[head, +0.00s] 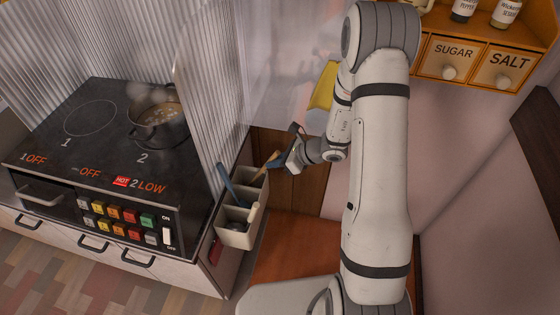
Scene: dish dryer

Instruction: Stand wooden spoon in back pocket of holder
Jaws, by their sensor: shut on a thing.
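The cream holder (234,239) hangs on the right side of the stove cabinet and has several open pockets in a row. The tan wooden spoon (267,161) shows as a short, tilted piece between my gripper and the holder's back pocket. My gripper (277,162) is shut on the spoon, just right of the back pocket. The spoon's lower end is at the back pocket's opening; I cannot tell whether it is inside or above. The rest of the spoon is hidden by the gripper. A blue utensil (226,182) leans up from the holder's left side.
A stove (70,130) with a steaming pan (158,118) is at the left, marked hot. A ribbed translucent screen (207,100) rises close behind and left of the holder. A yellow item (322,88) is beside my arm. Sugar (450,58) and salt (506,68) drawers are at the upper right.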

